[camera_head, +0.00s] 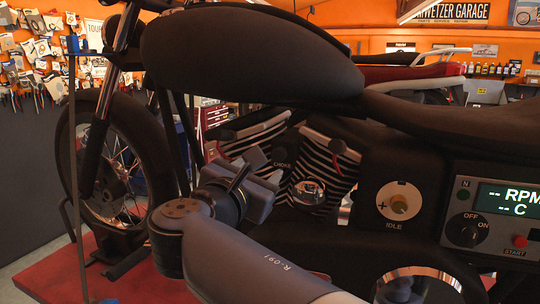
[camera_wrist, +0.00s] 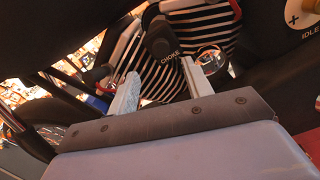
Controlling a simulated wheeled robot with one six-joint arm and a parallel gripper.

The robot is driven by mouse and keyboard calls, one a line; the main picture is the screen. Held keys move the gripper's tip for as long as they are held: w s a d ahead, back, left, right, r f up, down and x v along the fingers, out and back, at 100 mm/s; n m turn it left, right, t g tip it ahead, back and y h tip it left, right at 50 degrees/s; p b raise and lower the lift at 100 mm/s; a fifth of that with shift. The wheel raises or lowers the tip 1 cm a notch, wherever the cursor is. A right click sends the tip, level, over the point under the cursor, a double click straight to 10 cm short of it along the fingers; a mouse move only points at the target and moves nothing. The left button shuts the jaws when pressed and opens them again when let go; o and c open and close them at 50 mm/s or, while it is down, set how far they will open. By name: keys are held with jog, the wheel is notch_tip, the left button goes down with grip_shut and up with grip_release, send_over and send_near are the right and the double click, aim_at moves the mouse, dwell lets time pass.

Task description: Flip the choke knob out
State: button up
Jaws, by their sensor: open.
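The choke knob (camera_wrist: 158,42) is a small dark knob beside the CHOKE label, in front of the black-and-white striped engine cylinders. In the head view the CHOKE label (camera_head: 283,164) shows on the dark panel between the cylinders; the knob is hard to make out there against the dark parts. My gripper (camera_wrist: 160,68) is open and empty, its two pale fingers apart and pointing toward the engine. In the wrist view the knob appears just beyond the gap between the fingertips, and no contact shows. In the head view my gripper (camera_head: 258,180) is just left of and below the label.
A round chrome cap (camera_head: 309,192) sits right of my gripper. An IDLE dial (camera_head: 399,201) and a control box (camera_head: 490,217) with an RPM display are farther right. The dark fuel tank (camera_head: 250,52) overhangs above, and the front wheel (camera_head: 115,165) stands left.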

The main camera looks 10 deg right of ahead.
aim_at(278, 155)
jog(key=p+x, duration=0.1)
jog(key=x, duration=0.8)
jog(key=shift+w+d+p, duration=0.2)
jog(key=shift+w+p, duration=0.05)
jog(key=shift+p, duration=0.15)
grip_shut()
